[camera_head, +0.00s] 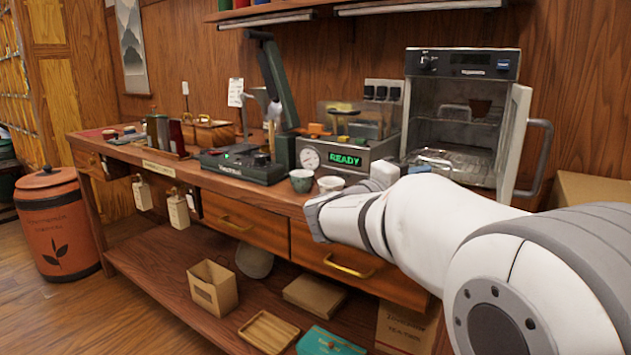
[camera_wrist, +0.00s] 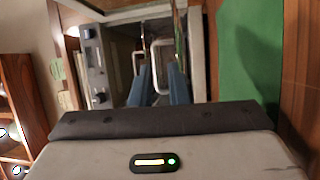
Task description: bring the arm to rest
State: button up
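My arm reaches in from the right in the head view, white with grey bands, and bends in front of the counter (camera_head: 130,153). In the wrist view my gripper (camera_wrist: 160,72) shows two dark blue fingers. They stand apart with a gap between them, and I see nothing held.
The steel oven (camera_head: 462,62) stands open at the right, its door (camera_head: 514,140) swung outward near my arm.

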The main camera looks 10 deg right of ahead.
jog(key=s+d+g+y+p, duration=0.1)
jog(key=s+p, duration=0.1)
jog(key=p, duration=0.1)
jog(key=s+g+y+p, duration=0.1)
jog(key=s+y+p, duration=0.1)
jog(key=s+p, duration=0.1)
jog(key=s+d+r+m+g+y+p, duration=0.1)
jog(key=s+g+p, duration=0.1)
jog(key=s+p, duration=0.1)
jog(key=shift+s+d+r+p, duration=0.1)
jog(key=shift+d+p, duration=0.2)
jog(key=shift+p, duration=0.15)
jog(key=s+a+r+m+g+y+p, duration=0.1)
jog(key=s+a+r+y+p, duration=0.1)
jog(key=s+a+y+p, duration=0.4)
jog(key=s+a+r+m+g+y+p, duration=0.1)
jog(key=s+a+y+p, duration=0.6)
jog(key=p, duration=0.8)
notch_tip(320, 180, up, 2)
jog(key=s+m, duration=0.1)
jog(key=s, duration=0.1)
jog(key=shift+s+a+p, duration=0.4)
